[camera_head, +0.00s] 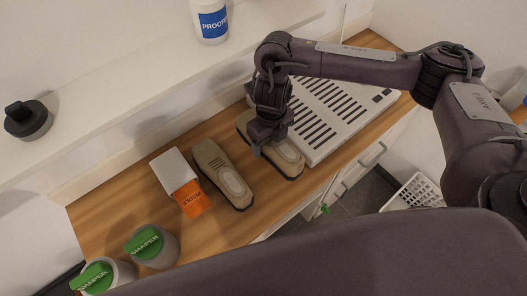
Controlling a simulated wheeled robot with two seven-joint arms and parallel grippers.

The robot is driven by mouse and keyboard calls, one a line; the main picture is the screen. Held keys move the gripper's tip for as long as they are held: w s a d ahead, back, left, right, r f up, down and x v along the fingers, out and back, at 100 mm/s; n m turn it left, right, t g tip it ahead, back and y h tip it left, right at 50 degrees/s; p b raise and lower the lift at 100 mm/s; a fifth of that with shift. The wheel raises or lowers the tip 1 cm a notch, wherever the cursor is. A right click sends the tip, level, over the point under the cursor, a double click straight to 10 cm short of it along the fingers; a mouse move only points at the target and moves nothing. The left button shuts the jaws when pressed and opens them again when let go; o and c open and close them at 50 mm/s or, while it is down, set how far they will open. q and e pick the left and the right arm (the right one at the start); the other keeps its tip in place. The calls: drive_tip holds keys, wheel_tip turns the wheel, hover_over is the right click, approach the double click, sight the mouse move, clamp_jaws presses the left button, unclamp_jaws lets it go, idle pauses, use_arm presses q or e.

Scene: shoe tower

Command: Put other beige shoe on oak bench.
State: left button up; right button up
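Two beige shoes with dark soles rest side by side on the oak bench (95,218). One beige shoe (222,172) lies near the middle, beside an orange-and-white box. The other beige shoe (290,158) lies to its right, next to a white slatted rack. My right gripper (262,142) points down at this right shoe, over its opening and in contact or very near it. The arm hides part of the shoe's rear, and the fingertips are too small and dark to show whether they are closed on it. My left gripper is not in view.
The white slatted rack (335,110) sits close to the right shoe. A white box with an orange end (176,172) is left of the shoes.

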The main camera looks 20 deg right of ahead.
wheel_tip(320, 180, down, 4)
drive_tip(key=shift+f+b, duration=0.25)
drive_tip(key=shift+b, duration=0.25)
drive_tip(key=shift+w+f, duration=0.1)
drive_tip(key=shift+f, duration=0.2)
drive_tip(key=shift+f, duration=0.15)
drive_tip(key=o, duration=0.7)
drive_tip(key=shift+f, duration=0.1)
drive_tip(key=o, duration=0.5)
drive_tip(key=shift+r, duration=0.3)
wheel_tip(320, 180, up, 12)
drive_tip(key=p, duration=0.3)
